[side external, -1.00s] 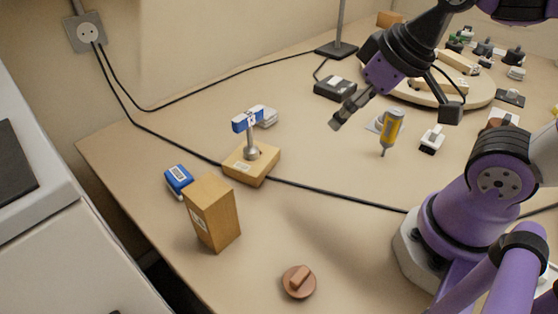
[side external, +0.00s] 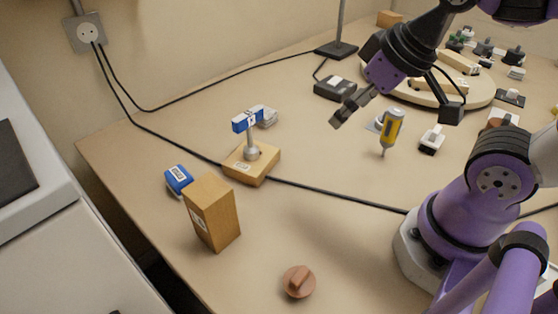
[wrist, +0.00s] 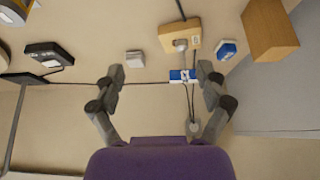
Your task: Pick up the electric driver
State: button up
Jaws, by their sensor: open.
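The electric driver (side external: 391,129) is yellow and grey. In the side external view it stands upright, tip down, on the bench right of centre. My gripper (side external: 394,113) is above the bench with its fingers spread wide and nothing between them. The driver appears between or just below the fingers in that view, but I cannot tell its depth from them. In the wrist view my open gripper (wrist: 160,78) faces the bench and wall, and a yellow object cut off at the top left corner may be the driver.
A wooden block with a post and blue-white top (side external: 248,120) stands at centre, near a tall wooden box (side external: 213,213) and a blue box (side external: 178,179). A black cable (side external: 335,192) crosses the bench. A round wooden platform (side external: 400,87) lies behind. The front middle is mostly clear.

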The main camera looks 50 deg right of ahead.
jog(key=shift+c, duration=0.8)
jog(key=m+g+h, duration=0.1)
jog(key=m, duration=0.3)
send_over(389, 123)
jog(key=s, duration=0.2)
jog(key=f, duration=0.4)
jog(key=shift+s+d+f, duration=0.1)
jog(key=shift+d+f, duration=0.1)
jog(key=shift+d, duration=0.2)
jog(key=shift+d+f, duration=0.1)
jog(key=shift+f, duration=0.25)
jog(key=x, duration=0.7)
jog(key=shift+d, duration=0.15)
grip_shut()
